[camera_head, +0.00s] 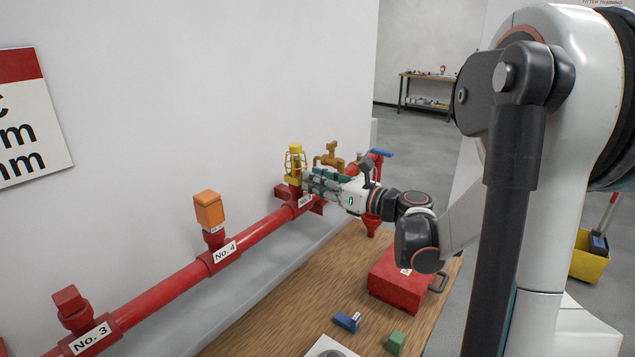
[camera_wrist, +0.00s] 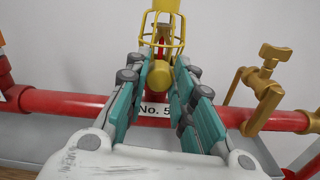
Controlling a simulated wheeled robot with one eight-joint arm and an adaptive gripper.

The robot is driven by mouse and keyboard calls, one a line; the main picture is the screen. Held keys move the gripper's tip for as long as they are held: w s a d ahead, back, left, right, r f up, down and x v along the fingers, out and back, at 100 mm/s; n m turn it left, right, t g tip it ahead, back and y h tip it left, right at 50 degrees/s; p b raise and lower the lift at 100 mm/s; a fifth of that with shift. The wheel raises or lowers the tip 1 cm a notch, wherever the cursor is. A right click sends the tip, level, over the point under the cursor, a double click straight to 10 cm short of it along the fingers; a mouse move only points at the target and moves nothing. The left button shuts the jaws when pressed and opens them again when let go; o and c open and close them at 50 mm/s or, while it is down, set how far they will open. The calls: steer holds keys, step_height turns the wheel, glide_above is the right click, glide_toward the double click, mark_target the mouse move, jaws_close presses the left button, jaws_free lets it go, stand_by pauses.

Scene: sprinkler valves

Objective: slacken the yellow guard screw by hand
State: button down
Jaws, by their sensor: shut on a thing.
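The yellow guard screw (camera_wrist: 160,74) shows in the wrist view as a round yellow knob between my fingertips, just below a yellow wire guard (camera_wrist: 163,36). The guard stands upright on the red pipe above the label "No. 5" (camera_wrist: 155,110). In the head view the yellow guard (camera_head: 295,163) is left of my gripper (camera_head: 308,184), which reaches in from the right and hides the screw. My gripper (camera_wrist: 158,78) is shut on the screw, with one teal-padded finger on each side of it.
A brass valve (camera_wrist: 262,88) stands on the pipe to the right; a blue-handled valve (camera_head: 380,153) is beyond. An orange head (camera_head: 209,208) marked No. 4 is left along the pipe. A wooden bench (camera_head: 300,305) below holds a red toolbox (camera_head: 398,282) and small blocks.

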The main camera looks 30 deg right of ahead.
steer(key=n+b, duration=0.1)
steer(key=n, duration=0.6)
steer(key=n+b, duration=0.1)
steer(key=n, duration=0.6)
steer(key=shift+a+f+n, duration=0.1)
steer(key=shift+a+n, duration=0.1)
steer(key=shift+n, duration=0.2)
stand_by(0.4)
steer(key=c, duration=1.4)
jaws_free()
steer(key=shift+o, duration=0.2)
steer(key=shift+s, duration=0.1)
steer(key=v, duration=1.2)
